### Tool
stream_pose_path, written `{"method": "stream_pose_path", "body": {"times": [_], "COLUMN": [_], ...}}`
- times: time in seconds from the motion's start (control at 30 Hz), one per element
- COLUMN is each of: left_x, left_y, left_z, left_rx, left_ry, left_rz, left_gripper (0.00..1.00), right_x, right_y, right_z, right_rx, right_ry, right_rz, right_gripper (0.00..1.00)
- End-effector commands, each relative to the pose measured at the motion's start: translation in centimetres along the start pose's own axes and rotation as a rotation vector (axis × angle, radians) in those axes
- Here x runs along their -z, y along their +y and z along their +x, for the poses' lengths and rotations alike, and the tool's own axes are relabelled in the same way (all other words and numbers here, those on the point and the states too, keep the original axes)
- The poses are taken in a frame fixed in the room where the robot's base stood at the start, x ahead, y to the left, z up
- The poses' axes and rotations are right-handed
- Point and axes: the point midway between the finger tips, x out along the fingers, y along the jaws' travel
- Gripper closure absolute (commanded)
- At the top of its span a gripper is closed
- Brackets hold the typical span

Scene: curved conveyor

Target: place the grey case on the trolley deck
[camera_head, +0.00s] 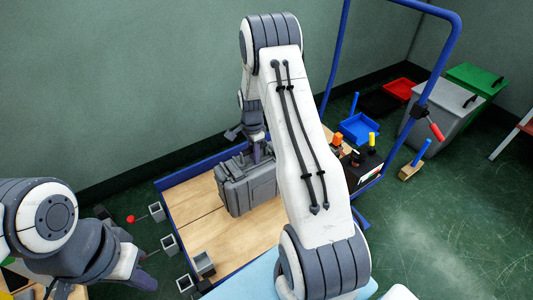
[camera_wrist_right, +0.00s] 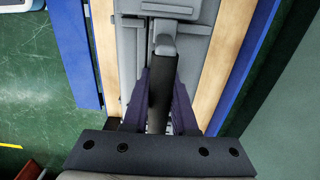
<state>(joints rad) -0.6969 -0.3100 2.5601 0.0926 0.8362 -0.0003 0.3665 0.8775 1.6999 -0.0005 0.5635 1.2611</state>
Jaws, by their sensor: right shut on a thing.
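The grey case (camera_head: 247,184) is upright over the wooden trolley deck (camera_head: 195,199), inside its blue edge. I cannot tell whether its base touches the boards or hangs just above them. My right gripper (camera_head: 257,153) is above the case, shut on its handle. In the right wrist view, the two fingers (camera_wrist_right: 160,105) close on the dark handle, with the case (camera_wrist_right: 195,48) beneath and wooden deck (camera_wrist_right: 104,45) on both sides. My right arm hides the deck's right middle.
The trolley's blue push frame (camera_head: 337,50) rises at the right. A black box of tools (camera_head: 367,170) stands at the deck's right end. A blue tray (camera_head: 359,128), a red tray (camera_head: 400,89) and a grey bin (camera_head: 441,116) are on the floor beyond. Bare deck lies left of the case.

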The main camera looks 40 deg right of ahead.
Motion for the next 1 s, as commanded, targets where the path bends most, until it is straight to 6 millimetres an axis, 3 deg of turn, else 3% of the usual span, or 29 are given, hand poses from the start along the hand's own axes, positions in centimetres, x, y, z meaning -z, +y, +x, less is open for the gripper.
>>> {"method": "stream_pose_path", "body": {"times": [0.23,0.5,0.9,0.93,1.0], "left_x": [0.0,-0.1,-0.1,-0.1,-0.1], "left_y": [0.0,-0.1,-0.1,-0.1,-0.1], "left_z": [0.5,1.9,1.9,1.9,1.9], "left_rx": [0.000,0.000,0.000,0.000,0.000], "left_ry": [0.000,0.000,0.000,0.000,0.000], "left_rz": [0.000,0.000,0.000,0.000,0.000], "left_gripper": [1.00,1.00,1.00,1.00,1.00], "right_x": [-0.5,-0.4,-0.4,-0.4,-0.4], "right_y": [-0.5,-0.5,-0.5,-0.4,-0.4], "right_z": [0.8,4.2,4.5,4.6,4.6], "right_rx": [0.003,0.003,0.003,-0.001,-0.001], "right_ry": [0.001,0.001,0.001,0.000,0.000], "right_rz": [0.001,0.001,0.001,0.001,0.001], "right_gripper": [1.00,1.00,1.00,0.67,0.44]}}
